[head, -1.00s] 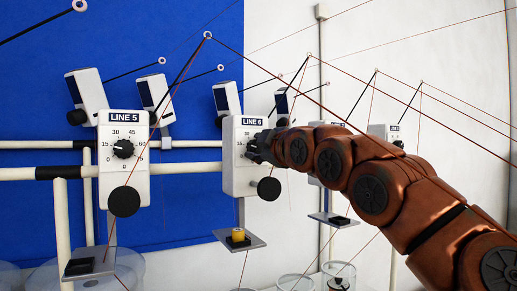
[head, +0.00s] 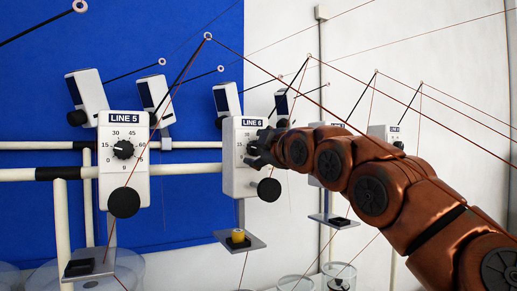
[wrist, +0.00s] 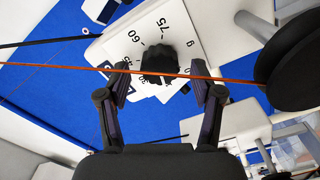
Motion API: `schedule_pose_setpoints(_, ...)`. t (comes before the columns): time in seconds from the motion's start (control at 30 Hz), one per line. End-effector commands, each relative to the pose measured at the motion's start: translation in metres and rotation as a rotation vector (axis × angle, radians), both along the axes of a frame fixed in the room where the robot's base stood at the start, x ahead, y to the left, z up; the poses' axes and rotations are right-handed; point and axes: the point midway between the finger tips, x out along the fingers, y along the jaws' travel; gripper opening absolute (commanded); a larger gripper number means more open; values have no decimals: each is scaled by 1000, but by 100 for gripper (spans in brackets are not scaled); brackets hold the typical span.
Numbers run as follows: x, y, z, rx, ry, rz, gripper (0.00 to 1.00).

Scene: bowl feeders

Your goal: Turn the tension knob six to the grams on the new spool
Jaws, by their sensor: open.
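The LINE 6 unit (head: 237,181) is a white box with a dial and a black tension knob (wrist: 158,62). The wrist view shows the knob ahead of and between my gripper's fingertips, with 60 and 75 legible on its dial. My gripper (wrist: 160,92) is open and its fingers are apart from the knob on both sides. In the head view my gripper (head: 262,147) is at the right of the dial and hides part of it. A yellow spool (head: 238,236) sits on the shelf below LINE 6; I cannot read any grams on it.
An orange thread (wrist: 110,69) crosses between the wrist camera and the knob. A black disc (wrist: 290,62) is close to the right finger. The LINE 5 unit (head: 124,180) stands to the left with its own knob (head: 123,149). Threads and guide arms cross the space around.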

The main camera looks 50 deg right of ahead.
Motion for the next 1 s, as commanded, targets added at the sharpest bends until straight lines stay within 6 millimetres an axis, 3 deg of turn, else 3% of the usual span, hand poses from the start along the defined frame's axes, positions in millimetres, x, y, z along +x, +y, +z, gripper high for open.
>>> schedule_pose_setpoints(0.37, -8, 3, 0, 1, 0, 0, 66)
schedule_pose_setpoints(0.8, -59, 20, 0, 0, 0, -1, 66)
schedule_pose_setpoints(1.0, -71, 25, 0, 0, -1, 0, 66)
